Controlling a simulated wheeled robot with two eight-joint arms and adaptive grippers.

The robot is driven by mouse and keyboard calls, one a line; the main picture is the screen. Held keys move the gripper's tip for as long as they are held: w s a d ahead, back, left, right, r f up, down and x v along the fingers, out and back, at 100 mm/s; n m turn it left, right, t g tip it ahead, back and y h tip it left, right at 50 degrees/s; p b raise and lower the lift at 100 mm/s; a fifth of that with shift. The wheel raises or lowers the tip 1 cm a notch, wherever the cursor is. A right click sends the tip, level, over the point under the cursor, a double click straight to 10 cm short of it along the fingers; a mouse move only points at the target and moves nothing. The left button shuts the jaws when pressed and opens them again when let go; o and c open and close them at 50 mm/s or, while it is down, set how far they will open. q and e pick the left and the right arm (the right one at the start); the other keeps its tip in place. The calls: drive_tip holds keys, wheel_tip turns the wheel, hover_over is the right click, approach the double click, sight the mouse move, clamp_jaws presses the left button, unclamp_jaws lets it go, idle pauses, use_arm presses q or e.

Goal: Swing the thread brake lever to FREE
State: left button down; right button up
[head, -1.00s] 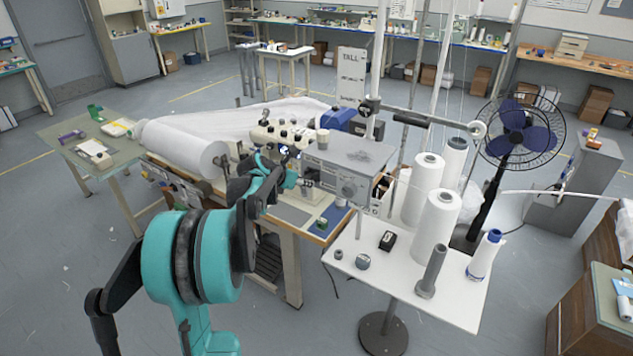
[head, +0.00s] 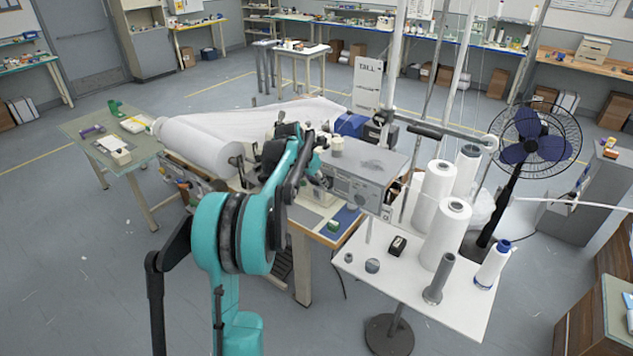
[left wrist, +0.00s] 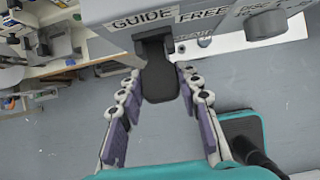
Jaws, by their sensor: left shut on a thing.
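The thread brake lever (left wrist: 160,78) is a dark, rounded paddle hanging from a slot in the grey machine box. In the left wrist view it hangs under the GUIDE label (left wrist: 142,20), to the left of the FREE label (left wrist: 203,13). In the head view my left gripper (head: 322,180) is at the left end of the front of the grey box (head: 352,186); the lever is hidden there. My right gripper is not in view.
A dark round knob (left wrist: 265,24) sits on the box to the right of FREE. In the head view a white stand table (head: 415,290) with several thread cones is right of the box. A white fabric roll (head: 205,148) lies left of my arm.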

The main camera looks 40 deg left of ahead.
use_arm(q)
drive_tip(key=c, duration=1)
unclamp_jaws()
drive_tip(key=shift+w, duration=0.1)
drive_tip(key=shift+c, duration=0.2)
drive_tip(key=shift+r, duration=0.1)
drive_tip(key=v, duration=1.1)
drive_tip(key=shift+s+r, duration=0.25)
drive_tip(key=shift+r, duration=0.1)
